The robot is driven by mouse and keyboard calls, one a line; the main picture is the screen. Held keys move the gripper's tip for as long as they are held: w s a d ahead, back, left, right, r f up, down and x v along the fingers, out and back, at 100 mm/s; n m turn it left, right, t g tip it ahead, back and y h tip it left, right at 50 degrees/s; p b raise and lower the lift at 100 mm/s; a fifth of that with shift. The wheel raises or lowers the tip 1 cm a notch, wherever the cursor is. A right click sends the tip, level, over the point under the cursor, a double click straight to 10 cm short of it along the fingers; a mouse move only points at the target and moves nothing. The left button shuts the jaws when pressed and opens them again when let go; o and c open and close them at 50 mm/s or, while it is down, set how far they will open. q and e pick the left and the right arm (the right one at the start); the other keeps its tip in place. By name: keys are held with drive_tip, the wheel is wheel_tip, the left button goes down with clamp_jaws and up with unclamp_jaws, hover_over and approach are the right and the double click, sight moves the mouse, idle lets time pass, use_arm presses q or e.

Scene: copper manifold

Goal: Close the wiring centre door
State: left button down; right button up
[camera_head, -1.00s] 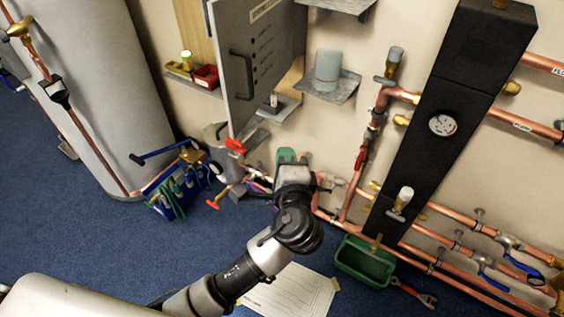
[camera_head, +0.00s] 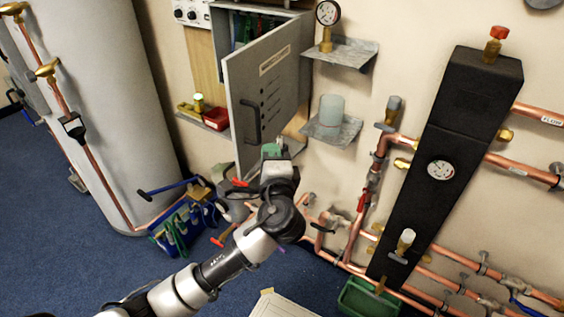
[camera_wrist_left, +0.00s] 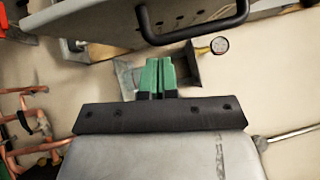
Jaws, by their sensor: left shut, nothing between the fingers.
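The wiring centre door (camera_head: 268,95) is a grey panel with a label and a dark bar handle (camera_head: 250,121). It stands swung open in front of its grey box (camera_head: 262,12), whose inside shows at the top left. My left gripper (camera_head: 271,150) is shut and empty, just below the door's lower edge in the head view. In the left wrist view its green fingers (camera_wrist_left: 158,75) are together, with the door's underside (camera_wrist_left: 100,20) and dark handle (camera_wrist_left: 195,30) just beyond. I cannot see them touching. My right gripper is not in view.
A shelf (camera_head: 335,130) with a pale cylinder (camera_head: 331,109) and a higher shelf with a gauge (camera_head: 327,14) stand right of the door. Copper pipes (camera_head: 375,175) run below and right.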

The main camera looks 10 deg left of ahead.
use_arm(q)
drive_tip(key=shift+w+a+r, duration=0.1)
drive_tip(key=shift+w+a, duration=0.05)
drive_tip(key=shift+a, duration=0.35)
drive_tip(key=shift+a, duration=0.1)
